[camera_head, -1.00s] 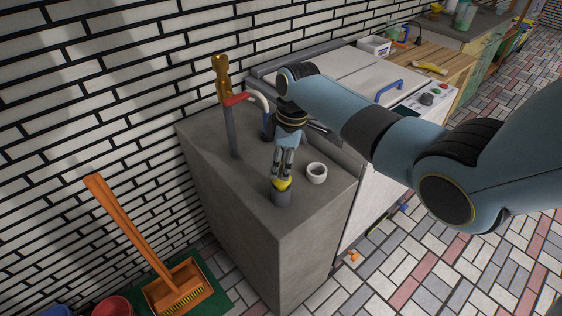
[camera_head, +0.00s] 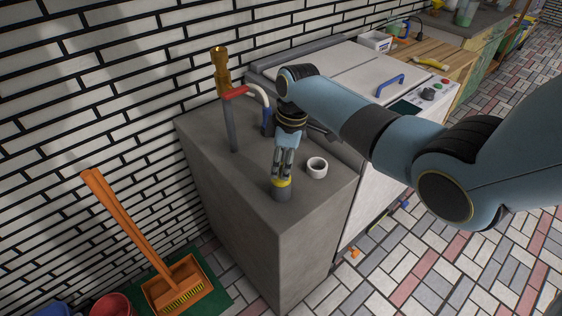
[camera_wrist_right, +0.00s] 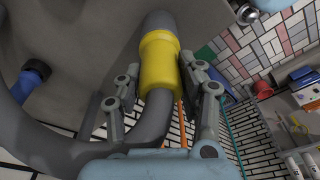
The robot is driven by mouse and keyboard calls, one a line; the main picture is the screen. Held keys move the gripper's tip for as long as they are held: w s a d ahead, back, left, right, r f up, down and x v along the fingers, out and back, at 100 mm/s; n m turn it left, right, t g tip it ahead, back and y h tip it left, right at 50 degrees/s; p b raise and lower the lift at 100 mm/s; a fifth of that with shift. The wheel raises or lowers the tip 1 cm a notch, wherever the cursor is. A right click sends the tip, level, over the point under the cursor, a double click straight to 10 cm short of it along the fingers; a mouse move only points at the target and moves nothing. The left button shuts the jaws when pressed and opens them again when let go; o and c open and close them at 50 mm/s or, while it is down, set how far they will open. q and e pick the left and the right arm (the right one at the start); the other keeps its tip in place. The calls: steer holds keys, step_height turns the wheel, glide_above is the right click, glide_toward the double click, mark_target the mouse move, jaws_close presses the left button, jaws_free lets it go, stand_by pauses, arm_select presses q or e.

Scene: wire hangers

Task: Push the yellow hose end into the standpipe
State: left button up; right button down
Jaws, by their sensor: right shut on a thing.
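My right gripper (camera_head: 282,175) points down and is shut on the hose end. In the right wrist view the fingers (camera_wrist_right: 163,66) lie on both sides of the yellow collar (camera_wrist_right: 159,62). My left gripper is not in view.
A tall pipe with a brass top (camera_head: 220,72) and red handle (camera_head: 235,92) stands behind left. A white appliance (camera_head: 345,80) adjoins the block. An orange broom (camera_head: 130,225) leans at left.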

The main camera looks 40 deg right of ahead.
steer(key=shift+f, duration=0.1)
steer(key=c, duration=0.7)
jaws_free()
steer(key=shift+c, duration=0.2)
step_height(320, 180, up, 12)
steer(key=s+d, duration=0.1)
steer(key=shift+d, duration=0.2)
steer(key=shift+s, duration=0.1)
steer(key=s+f+m+b, duration=0.3)
steer(key=s+f+b, duration=0.2)
steer(key=s+f, duration=1)
steer(key=s+f+m+h+b, duration=0.1)
steer(key=s+f+m+b, duration=0.2)
steer(key=s+f, duration=1.2)
steer(key=s+a+f+m+h+b, duration=0.1)
steer(key=s+f+b, duration=0.8)
steer(key=f, duration=1.8)
steer(key=s+m, duration=0.2)
steer(key=s, duration=0.4)
steer(key=shift+s, duration=0.3)
